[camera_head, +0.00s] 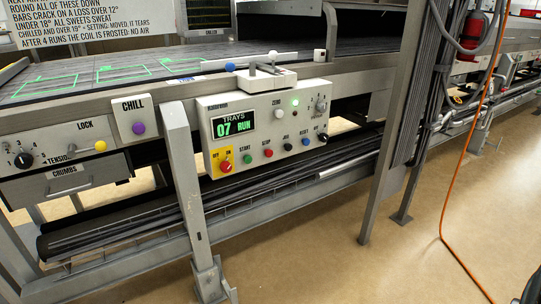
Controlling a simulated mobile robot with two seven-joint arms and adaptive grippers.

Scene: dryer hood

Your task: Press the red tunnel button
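A light control panel (265,125) is mounted on the front of the conveyor frame. Its display (233,124) reads "TRAYS 07 RUN". A red button (268,153) sits in the panel's lower row, between a green button (247,158) and a black one (287,147). A second red control (225,167) sits on a yellow plate at the panel's lower left, marked OFF and ON. I cannot read the word "tunnel" on the panel. Neither of my grippers is in view, and nothing covers the panel's front.
A purple button (138,128) marked CHILL and a box with a yellow-tipped LOCK lever (100,146) are to the left. A slanted leg (185,185) stands below the panel's left edge. A post (392,130) and an orange cable (452,185) are right. Open floor (330,255) lies in front.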

